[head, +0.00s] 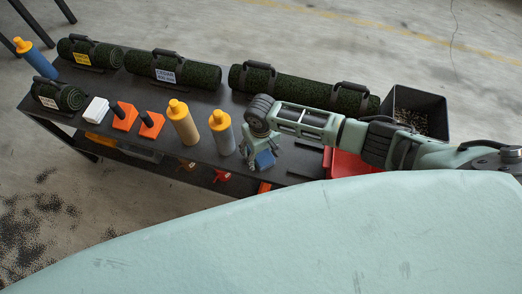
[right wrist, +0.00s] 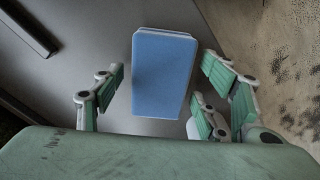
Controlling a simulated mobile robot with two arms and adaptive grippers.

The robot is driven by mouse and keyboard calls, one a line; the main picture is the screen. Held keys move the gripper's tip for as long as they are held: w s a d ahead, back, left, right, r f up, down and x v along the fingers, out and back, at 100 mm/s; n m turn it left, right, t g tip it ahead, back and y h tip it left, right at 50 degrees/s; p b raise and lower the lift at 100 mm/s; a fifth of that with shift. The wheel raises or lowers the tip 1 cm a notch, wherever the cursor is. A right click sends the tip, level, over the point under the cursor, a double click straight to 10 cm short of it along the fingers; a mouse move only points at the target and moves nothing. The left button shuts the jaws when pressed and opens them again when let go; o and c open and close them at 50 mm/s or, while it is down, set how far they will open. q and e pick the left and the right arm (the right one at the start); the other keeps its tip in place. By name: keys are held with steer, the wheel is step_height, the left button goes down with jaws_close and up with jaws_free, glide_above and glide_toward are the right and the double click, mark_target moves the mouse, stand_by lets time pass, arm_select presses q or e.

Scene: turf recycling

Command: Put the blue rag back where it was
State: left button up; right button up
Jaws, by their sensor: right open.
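The blue rag (head: 265,160) is a small blue block-like piece lying on the dark table near its front edge, just by my right gripper. In the right wrist view the blue rag (right wrist: 163,75) sits between the spread fingers, with gaps on both sides. My right gripper (head: 262,150) is open above it and points down; its green fingers (right wrist: 160,105) also show in the right wrist view. They do not clearly touch the rag. My left gripper is not in view.
The dark table (head: 210,152) holds turf rolls (head: 165,66), yellow-capped bottles (head: 184,122), orange-based tools (head: 125,116) and a white block (head: 96,110) left of my right arm. A black bin (head: 416,98) of granules and a red item (head: 350,162) are at right.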

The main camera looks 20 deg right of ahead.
steer(key=shift+r, duration=0.15)
step_height(320, 180, up, 12)
steer(key=shift+p, duration=0.45)
stand_by(0.5)
